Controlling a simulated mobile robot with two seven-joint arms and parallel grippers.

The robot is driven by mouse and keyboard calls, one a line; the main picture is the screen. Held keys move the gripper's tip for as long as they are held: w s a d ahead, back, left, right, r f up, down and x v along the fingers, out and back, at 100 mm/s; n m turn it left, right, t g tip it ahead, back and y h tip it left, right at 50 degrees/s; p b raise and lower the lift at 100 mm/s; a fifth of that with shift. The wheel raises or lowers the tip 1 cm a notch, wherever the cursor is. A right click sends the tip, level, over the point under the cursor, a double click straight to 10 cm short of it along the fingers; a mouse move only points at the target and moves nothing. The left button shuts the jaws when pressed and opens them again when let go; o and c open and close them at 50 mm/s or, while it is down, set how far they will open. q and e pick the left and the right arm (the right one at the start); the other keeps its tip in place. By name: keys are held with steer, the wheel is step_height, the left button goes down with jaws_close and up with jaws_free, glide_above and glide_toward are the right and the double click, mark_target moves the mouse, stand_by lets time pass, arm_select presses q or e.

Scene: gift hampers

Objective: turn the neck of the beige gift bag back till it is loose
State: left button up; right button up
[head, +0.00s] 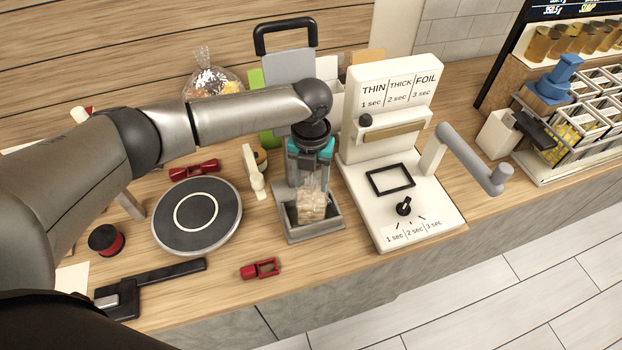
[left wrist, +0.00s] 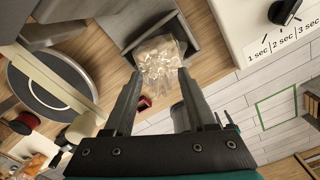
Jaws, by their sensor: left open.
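The beige gift bag (head: 312,207) is a clear bag with beige contents, standing in a grey open-topped holder (head: 312,234). It also shows in the left wrist view (left wrist: 158,58), with its clear, crinkled top toward me. My left gripper (head: 311,176) points down above the bag. In the left wrist view its two fingers (left wrist: 160,76) are apart, with the bag's top between and just beyond the tips. I cannot tell whether the fingers touch it, nor how tightly the neck is twisted. My right gripper is not in view.
A white sealing machine (head: 400,190) with a crank stands close on the right. A round grey turntable (head: 197,215) and a cream upright tool (head: 252,172) are on the left. A small red clip (head: 260,268) lies in front, near the counter edge. Another filled bag (head: 212,79) stands behind.

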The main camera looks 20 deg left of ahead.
mark_target(311, 182)
arm_select(q)
steer(key=shift+r+p, duration=1.3)
step_height(311, 182, up, 2)
steer(key=shift+r+p, duration=0.25)
steer(key=shift+p, duration=0.7)
steer(key=shift+r, duration=0.95)
step_height(311, 182, up, 15)
steer(key=b, duration=0.2)
steer(key=shift+r, duration=0.15)
